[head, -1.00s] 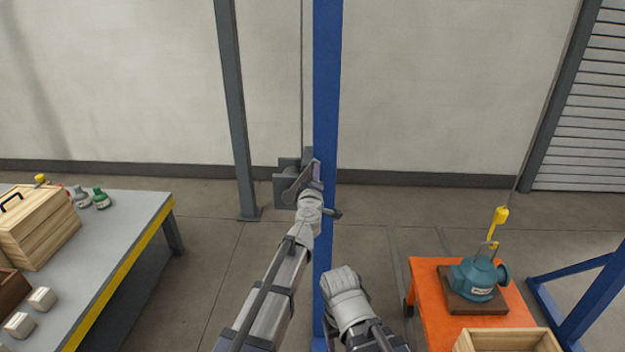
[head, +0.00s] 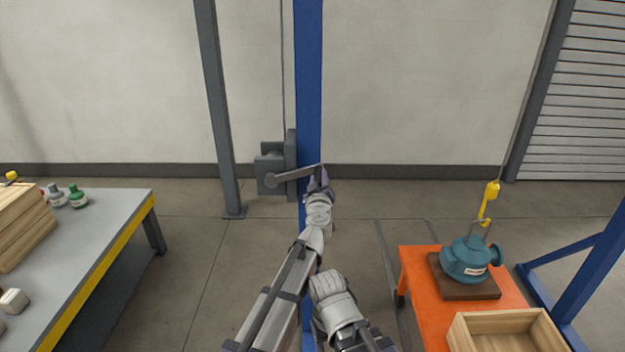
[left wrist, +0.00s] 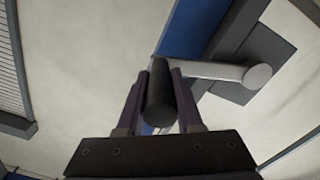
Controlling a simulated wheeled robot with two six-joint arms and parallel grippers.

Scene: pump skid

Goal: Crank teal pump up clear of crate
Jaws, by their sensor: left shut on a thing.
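The teal pump (head: 469,260) sits on a brown board (head: 464,284) on the orange cart in the head view. The yellow hook (head: 488,200) hangs on a cable at the loop on the pump's top; whether the two are engaged is too small to tell. The open wooden crate (head: 506,332) is in front of the pump. The grey winch (head: 268,172) is beside the blue post, its crank arm (head: 293,174) pointing right. My left gripper (head: 318,181) is shut on the dark crank handle (left wrist: 160,98), which lies between the fingers in the left wrist view. My right gripper's fingers do not show.
The blue post (head: 308,80) stands close behind my left gripper. A grey bench (head: 105,225) with a yellow edge holds a wooden box and bottles at left. The orange cart (head: 422,290) is at right, near a blue frame leg (head: 592,275).

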